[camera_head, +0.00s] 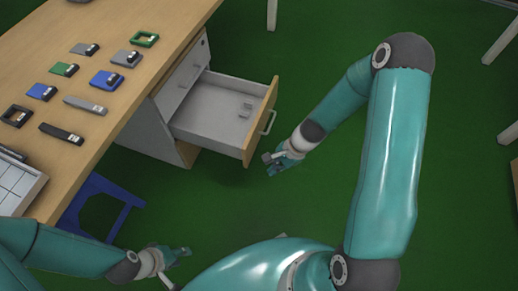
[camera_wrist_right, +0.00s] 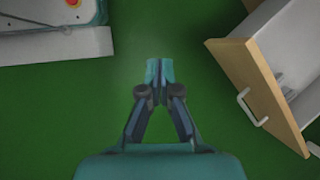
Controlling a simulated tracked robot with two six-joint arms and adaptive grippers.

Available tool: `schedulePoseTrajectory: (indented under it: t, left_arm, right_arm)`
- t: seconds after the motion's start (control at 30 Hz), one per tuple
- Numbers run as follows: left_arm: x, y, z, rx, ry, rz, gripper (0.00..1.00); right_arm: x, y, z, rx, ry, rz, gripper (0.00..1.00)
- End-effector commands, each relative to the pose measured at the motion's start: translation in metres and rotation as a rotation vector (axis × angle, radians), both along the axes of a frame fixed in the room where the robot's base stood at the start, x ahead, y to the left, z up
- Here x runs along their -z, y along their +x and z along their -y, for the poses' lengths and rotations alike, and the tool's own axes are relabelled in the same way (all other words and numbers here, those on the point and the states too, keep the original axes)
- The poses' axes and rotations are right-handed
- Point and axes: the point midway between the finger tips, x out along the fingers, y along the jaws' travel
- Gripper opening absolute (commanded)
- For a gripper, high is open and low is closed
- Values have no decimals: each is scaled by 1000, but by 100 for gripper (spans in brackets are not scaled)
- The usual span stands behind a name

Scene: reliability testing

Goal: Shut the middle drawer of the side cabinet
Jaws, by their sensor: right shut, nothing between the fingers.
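The side cabinet (camera_head: 158,127) stands under the right end of the wooden table. Its middle drawer (camera_head: 216,100) is pulled out, with a wooden front (camera_head: 262,118) and a pale bar handle (camera_head: 270,124). A few small pieces lie inside it. My right gripper (camera_head: 270,164) is shut and empty, low in front of the drawer front and apart from it. In the right wrist view my right gripper (camera_wrist_right: 153,62) points over green floor, with the drawer front (camera_wrist_right: 258,92) and its handle (camera_wrist_right: 248,108) to the right. My left gripper (camera_head: 184,252) is at the lower left, away from the cabinet; its fingers are too small to judge.
The wooden table (camera_head: 110,40) holds several small blue, green, grey and black parts and a grey tray (camera_head: 20,182). A blue stool (camera_head: 102,190) stands below the table. Green floor (camera_head: 300,60) is open right of the drawer. Pale legs stand at the right edge.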

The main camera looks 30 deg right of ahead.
Motion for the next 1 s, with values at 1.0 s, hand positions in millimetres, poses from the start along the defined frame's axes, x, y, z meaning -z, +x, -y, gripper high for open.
schedulePoseTrajectory:
  t: [1.0]
  left_arm:
    - [133, 0, 0, 0, 0, 1, 40]
  right_arm:
    - [64, 131, 67, 814, 414, 27, 0]
